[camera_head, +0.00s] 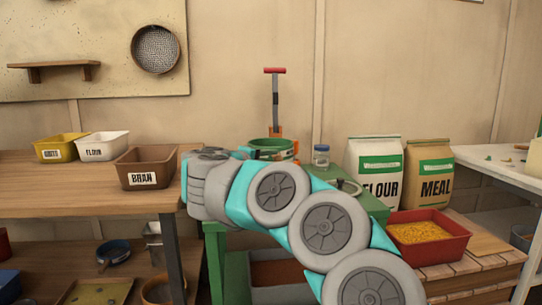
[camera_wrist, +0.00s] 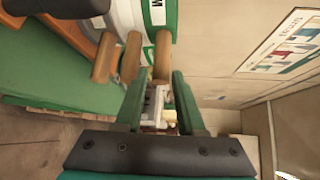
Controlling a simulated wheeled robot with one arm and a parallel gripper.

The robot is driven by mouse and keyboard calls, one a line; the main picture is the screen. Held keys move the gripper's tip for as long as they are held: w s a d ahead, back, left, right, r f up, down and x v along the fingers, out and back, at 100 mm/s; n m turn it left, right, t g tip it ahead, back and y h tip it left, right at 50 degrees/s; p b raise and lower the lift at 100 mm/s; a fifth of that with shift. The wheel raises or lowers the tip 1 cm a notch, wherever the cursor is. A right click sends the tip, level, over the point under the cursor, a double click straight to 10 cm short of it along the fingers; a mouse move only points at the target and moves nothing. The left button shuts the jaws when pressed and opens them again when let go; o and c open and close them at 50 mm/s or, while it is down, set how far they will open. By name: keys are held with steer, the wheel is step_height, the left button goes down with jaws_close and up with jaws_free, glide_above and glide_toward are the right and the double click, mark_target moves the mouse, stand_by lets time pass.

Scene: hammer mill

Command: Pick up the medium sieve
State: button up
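A round green-rimmed piece (camera_head: 272,146) stands on the green table, partly hidden by my arm; I cannot tell if it is the medium sieve. In the wrist view, a white and green drum (camera_wrist: 125,18) carries a cut-off label starting with "M". Several wooden pegs (camera_wrist: 131,57) stick out below it. My gripper (camera_wrist: 155,88) has its two fingers spread, with no held object visible between them. The fingertips are close to the pegs in the picture; contact is unclear. In the head view my gripper is hidden. A round mesh sieve (camera_head: 155,50) hangs on the wall board; its size is unclear.
A brown BRAN bin (camera_head: 148,168), a white FLOUR bin (camera_head: 101,146) and a yellow bin (camera_head: 58,148) stand on the left bench. FLOUR (camera_head: 373,165) and MEAL (camera_head: 428,168) bags stand right, behind a red tray (camera_head: 459,245) of yellow grain. A small jar (camera_head: 321,156) is nearby.

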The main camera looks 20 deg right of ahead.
steer(key=x, duration=0.8)
steer(key=shift+w, duration=0.3)
steer(key=shift+a+r, duration=0.15)
jaws_close()
